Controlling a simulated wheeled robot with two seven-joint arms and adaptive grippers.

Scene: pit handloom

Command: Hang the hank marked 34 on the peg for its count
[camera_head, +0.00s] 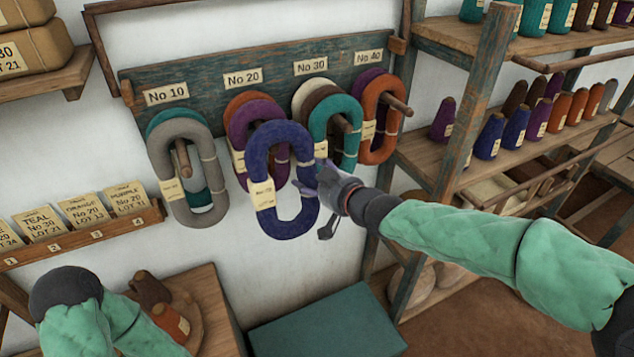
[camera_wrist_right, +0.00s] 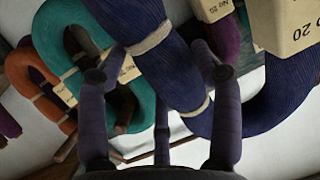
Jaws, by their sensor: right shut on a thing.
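A navy hank (camera_head: 256,150) hangs from my right gripper (camera_head: 314,183), which is shut on its right side, in front of the No 20 place on the peg board (camera_head: 205,90). Its paper tag (camera_head: 262,195) is too small to read in the head view. In the wrist view the navy hank (camera_wrist_right: 140,30) passes between my fingers (camera_wrist_right: 158,82), and a large tag (camera_wrist_right: 285,25) by it shows an upside-down 20. I cannot read a 34. The No 20 peg is hidden behind the hanks. My left gripper is out of view; only its arm shows at lower left.
Behind the navy hank hang orange and purple hanks (camera_head: 238,112). A grey hank (camera_head: 180,150) is at No 10, a teal hank (camera_head: 347,118) at No 30, an orange hank (camera_head: 393,100) at No 40. A shelf post (camera_head: 482,90) stands right. A teal box (camera_head: 325,325) is below.

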